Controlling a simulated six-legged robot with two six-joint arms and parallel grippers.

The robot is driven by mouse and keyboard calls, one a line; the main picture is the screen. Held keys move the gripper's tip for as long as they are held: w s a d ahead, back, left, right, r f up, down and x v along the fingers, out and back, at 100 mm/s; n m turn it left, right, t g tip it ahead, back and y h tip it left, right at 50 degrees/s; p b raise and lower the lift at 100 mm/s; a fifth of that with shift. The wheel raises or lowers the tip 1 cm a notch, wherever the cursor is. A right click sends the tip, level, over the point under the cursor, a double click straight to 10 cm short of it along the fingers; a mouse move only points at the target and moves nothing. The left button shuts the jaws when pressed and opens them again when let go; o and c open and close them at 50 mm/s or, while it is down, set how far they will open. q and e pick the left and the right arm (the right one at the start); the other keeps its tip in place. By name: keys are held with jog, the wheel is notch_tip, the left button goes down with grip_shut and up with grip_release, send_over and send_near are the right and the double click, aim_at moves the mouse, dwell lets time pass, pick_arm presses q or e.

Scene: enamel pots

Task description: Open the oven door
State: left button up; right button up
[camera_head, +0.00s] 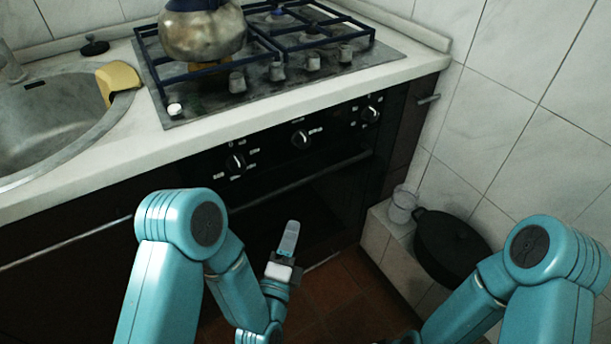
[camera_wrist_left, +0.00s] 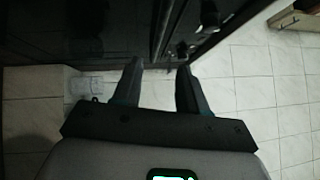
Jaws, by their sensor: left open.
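The oven (camera_head: 270,150) is built in under the counter, with a black front and several knobs. Its dark door (camera_head: 325,208) looks shut. A long bar handle (camera_head: 318,179) runs across the door's top. My left gripper (camera_head: 287,242) is in front of the door, below the handle in the head view. In the left wrist view my left gripper (camera_wrist_left: 157,72) has its two fingers apart with nothing held between them, and a dark front lies beyond the tips. I cannot tell the exact gap to the handle. My right gripper is not visible; only its arm shows.
A gas hob (camera_head: 350,52) with a kettle (camera_head: 203,32) stands on the counter above. A sink (camera_head: 55,118) with a yellow sponge (camera_head: 119,77) is at left. A black pot (camera_head: 450,247) and a glass jar (camera_head: 402,204) sit on a tiled ledge at right. Tiled floor (camera_head: 345,290) lies below.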

pick_arm(q)
jog(key=p+x, duration=0.6)
jog(key=x, duration=0.8)
jog(key=shift+w+p, duration=0.2)
jog(key=shift+p, duration=0.1)
jog(key=shift+a+f, duration=0.1)
grip_shut()
